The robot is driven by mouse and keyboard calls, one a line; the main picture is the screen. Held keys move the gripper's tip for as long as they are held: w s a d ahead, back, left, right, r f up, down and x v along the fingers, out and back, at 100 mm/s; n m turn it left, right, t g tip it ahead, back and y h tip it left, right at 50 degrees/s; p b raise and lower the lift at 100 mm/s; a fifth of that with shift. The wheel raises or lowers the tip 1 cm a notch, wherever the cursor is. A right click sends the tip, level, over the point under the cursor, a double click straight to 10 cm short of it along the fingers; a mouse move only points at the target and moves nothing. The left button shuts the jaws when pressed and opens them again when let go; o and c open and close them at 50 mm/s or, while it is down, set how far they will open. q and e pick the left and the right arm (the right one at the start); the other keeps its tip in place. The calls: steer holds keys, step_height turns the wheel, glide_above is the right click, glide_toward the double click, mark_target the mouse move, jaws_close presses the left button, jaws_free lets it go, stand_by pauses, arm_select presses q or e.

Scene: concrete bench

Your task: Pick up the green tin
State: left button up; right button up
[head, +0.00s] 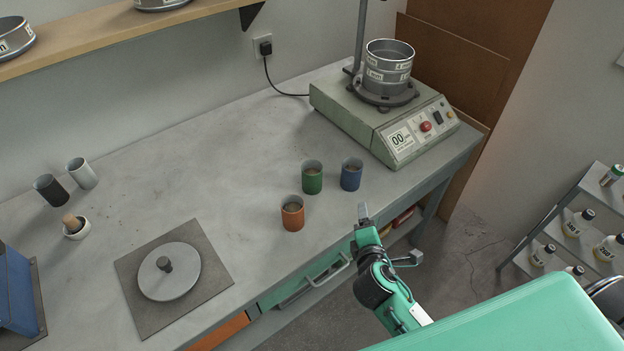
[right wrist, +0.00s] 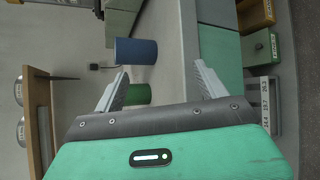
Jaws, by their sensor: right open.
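The green tin (head: 312,178) stands upright on the concrete bench, open at the top with something brownish inside. The blue tin (head: 351,174) stands just to its right, and the orange tin (head: 292,213) stands nearer the front edge. My right gripper (head: 363,212) is at the bench's front edge, to the right of and nearer than the green tin, touching none of the tins. In the right wrist view its jaws (right wrist: 160,70) are open and empty. There the blue tin (right wrist: 136,51) shows beyond one finger, and the green tin (right wrist: 138,94) is partly hidden behind that finger. My left gripper is not in view.
A sieve shaker (head: 385,115) stands behind the tins.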

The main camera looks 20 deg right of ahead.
steer(key=w+a+n+t, duration=0.1)
steer(key=n, duration=0.2)
steer(key=w+a+n+t+y, duration=0.1)
steer(key=w+n, duration=0.1)
steer(key=n, duration=0.1)
steer(key=w+a+r+n+t, duration=0.1)
steer(key=w+n, duration=0.1)
steer(key=shift+a+n+y, duration=0.1)
steer(key=shift+n+y, duration=0.3)
steer(key=w+a+n+y, duration=0.1)
steer(key=n, duration=0.2)
steer(key=w+a+n+t+y, duration=0.1)
steer(key=a+n, duration=0.1)
steer(key=n, duration=0.1)
steer(key=a+f+n+y, duration=0.1)
steer(key=n+y, duration=0.1)
steer(key=n, duration=0.1)
steer(key=shift+w+a+t, duration=0.2)
steer(key=shift+w+t, duration=0.2)
steer(key=shift+w+r+n, duration=0.1)
steer(key=shift+w+n, duration=0.3)
steer(key=p, duration=0.1)
glide_toward(309, 170)
steer(key=w, duration=0.3)
steer(key=shift+w, duration=0.1)
steer(key=shift+w+a, duration=0.2)
steer(key=shift+w, duration=2.95)
steer(key=c, duration=1.2)
steer(key=shift+r, duration=0.1)
